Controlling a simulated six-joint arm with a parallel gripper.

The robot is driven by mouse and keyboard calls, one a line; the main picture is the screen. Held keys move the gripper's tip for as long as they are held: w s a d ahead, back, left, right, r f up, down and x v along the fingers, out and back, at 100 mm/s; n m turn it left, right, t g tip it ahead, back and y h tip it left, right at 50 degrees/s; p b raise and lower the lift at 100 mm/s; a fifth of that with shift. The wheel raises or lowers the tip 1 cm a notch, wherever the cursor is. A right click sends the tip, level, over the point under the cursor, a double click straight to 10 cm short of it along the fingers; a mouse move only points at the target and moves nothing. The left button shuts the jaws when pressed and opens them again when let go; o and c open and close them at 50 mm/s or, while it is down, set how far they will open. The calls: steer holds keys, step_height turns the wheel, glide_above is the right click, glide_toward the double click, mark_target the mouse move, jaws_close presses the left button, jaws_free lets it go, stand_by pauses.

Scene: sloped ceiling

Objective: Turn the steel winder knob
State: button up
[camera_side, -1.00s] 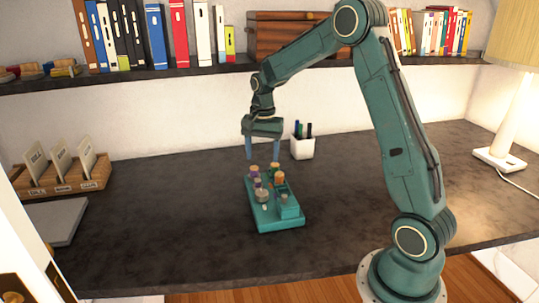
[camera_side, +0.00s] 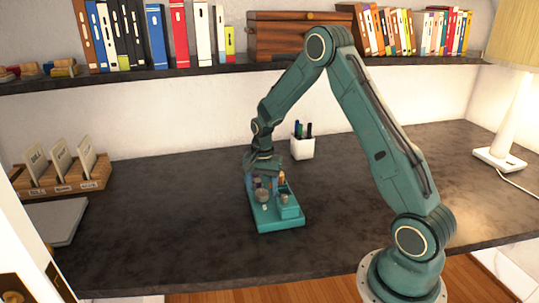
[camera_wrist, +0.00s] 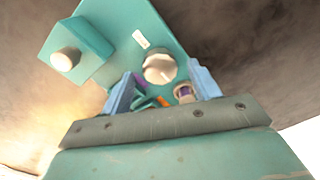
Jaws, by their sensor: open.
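The teal device (camera_side: 281,225) stands on the dark desk, with its bare deck also in the wrist view (camera_wrist: 128,22). A round silver-grey knob (camera_wrist: 159,68), which looks like the steel winder knob, sits on that deck; it also shows in the side view (camera_side: 263,196). My gripper (camera_side: 264,187) is low over the back part of the device, pointing down. In the wrist view my gripper (camera_wrist: 161,70) is open, its two blue fingers apart on either side of the knob's near edge. I cannot tell whether they touch anything.
A smaller pale knob (camera_wrist: 66,60) sits on the device's raised block. Small purple and orange spools (camera_wrist: 184,92) lie between my fingers, partly hidden. A white pen cup (camera_side: 302,147) stands behind, a card rack (camera_side: 65,185) at left.

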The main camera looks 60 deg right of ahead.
steer(key=shift+f, duration=0.75)
steer(key=c, duration=1)
steer(key=shift+n, duration=0.3)
steer(key=n, duration=0.4)
steer(key=shift+n, duration=2.6)
